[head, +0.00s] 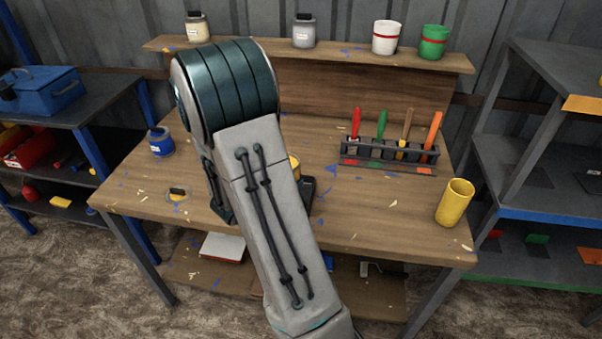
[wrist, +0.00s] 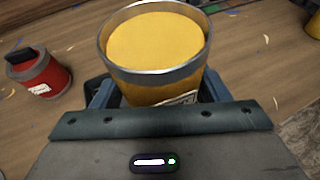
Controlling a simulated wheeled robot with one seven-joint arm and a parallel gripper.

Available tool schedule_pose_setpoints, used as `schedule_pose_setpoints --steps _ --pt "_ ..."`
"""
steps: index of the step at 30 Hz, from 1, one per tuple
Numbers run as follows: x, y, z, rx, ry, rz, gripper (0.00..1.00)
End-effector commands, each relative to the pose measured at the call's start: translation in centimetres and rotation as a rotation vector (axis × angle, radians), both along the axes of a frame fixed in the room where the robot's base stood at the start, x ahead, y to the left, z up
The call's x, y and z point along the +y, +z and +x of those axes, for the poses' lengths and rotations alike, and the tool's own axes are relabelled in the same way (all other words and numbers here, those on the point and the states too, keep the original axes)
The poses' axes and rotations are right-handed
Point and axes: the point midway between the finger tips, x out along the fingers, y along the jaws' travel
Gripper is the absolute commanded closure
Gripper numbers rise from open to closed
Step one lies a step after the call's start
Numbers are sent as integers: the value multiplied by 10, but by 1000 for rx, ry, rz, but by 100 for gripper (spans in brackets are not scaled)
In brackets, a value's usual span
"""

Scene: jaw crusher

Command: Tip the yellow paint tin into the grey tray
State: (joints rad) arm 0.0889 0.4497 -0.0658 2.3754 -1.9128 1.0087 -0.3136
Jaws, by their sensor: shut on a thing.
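The yellow paint tin (wrist: 155,88) has a bare metal rim, and yellow paint stands close to its rim. My gripper (wrist: 156,92) is shut on the tin, with a dark finger on each side. The tin looks about upright in the wrist view. In the head view my arm covers most of it, and only a small yellow strip of the tin (head: 295,166) shows beside the arm over the workbench. Its height above the bench is hard to tell. I cannot make out the grey tray in either view.
The wooden workbench (head: 370,220) carries a blue tin (head: 161,142), a rack of coloured-handled tools (head: 388,157) and a yellow cup (head: 455,203). A red tin (wrist: 40,73) stands left of the held tin. Several tins line the back shelf (head: 370,57). Bare bench lies before the rack.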

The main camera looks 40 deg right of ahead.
Motion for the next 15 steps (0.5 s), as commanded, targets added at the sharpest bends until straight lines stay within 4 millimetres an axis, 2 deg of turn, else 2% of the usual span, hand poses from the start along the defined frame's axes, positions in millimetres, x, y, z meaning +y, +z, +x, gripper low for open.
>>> schedule_pose_setpoints --steps 1,3,6,15 --pt "-12 5 -10 -2 -61 -7 71" --pt "-23 6 -23 -2 -129 -10 71" --pt "-31 7 -33 -3 -186 -14 71" --pt "-34 -6 -38 -3 -207 -16 71"
